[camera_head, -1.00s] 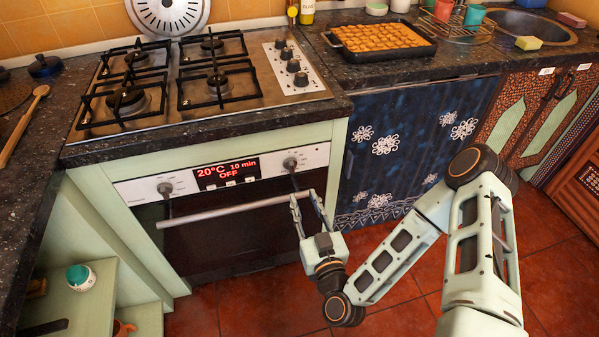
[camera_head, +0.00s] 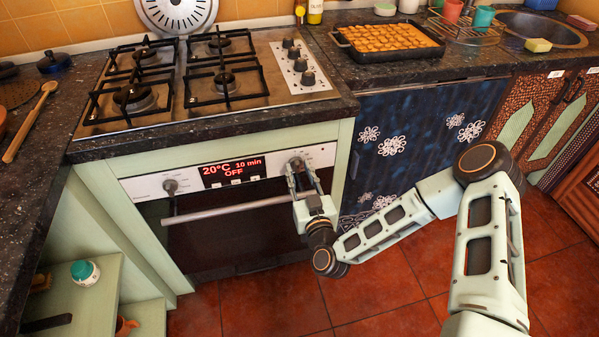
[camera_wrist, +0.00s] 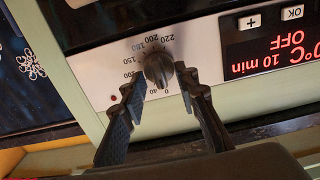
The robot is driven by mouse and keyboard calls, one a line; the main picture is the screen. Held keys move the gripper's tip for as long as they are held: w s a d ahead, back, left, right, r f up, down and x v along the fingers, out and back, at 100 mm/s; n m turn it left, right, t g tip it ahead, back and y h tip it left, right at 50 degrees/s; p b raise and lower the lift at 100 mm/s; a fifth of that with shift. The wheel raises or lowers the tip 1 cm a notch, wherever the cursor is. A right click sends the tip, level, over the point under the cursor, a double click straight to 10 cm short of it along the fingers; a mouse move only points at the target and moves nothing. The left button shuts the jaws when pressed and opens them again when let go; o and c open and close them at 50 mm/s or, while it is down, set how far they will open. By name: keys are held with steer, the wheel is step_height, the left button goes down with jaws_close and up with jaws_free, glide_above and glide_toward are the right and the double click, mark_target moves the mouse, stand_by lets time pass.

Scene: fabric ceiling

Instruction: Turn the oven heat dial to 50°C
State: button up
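The oven's heat dial (camera_head: 297,163) is the right-hand knob on the white control panel. In the wrist view the dial (camera_wrist: 158,69) is a dark knob ringed by numbers, with 0 and 40 on one side and 150 to 220 on the other. The oven display (camera_head: 231,172) reads 20°C, 10 min, OFF. My gripper (camera_head: 297,177) is at the dial in the head view. In the wrist view my gripper (camera_wrist: 161,80) is open, one finger on each side of the dial, with gaps visible beside the knob. Whether a fingertip touches it is unclear.
A second knob (camera_head: 170,186) is left of the display. The oven door handle (camera_head: 228,208) runs below the panel, close to my gripper. The dark worktop edge (camera_head: 215,131) overhangs above. Open tiled floor (camera_head: 275,300) lies in front.

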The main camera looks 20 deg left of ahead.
jaws_close()
steer(key=shift+f+m, duration=0.1)
steer(key=shift+m, duration=0.3)
steer(key=m+b, duration=0.2)
steer(key=m, duration=0.3)
steer(key=shift+d+f, duration=0.1)
steer(key=shift+d, duration=0.05)
steer(key=m+b, duration=0.2)
steer(key=m, duration=0.4)
stand_by(0.4)
jaws_free()
steer(key=v, duration=1.2)
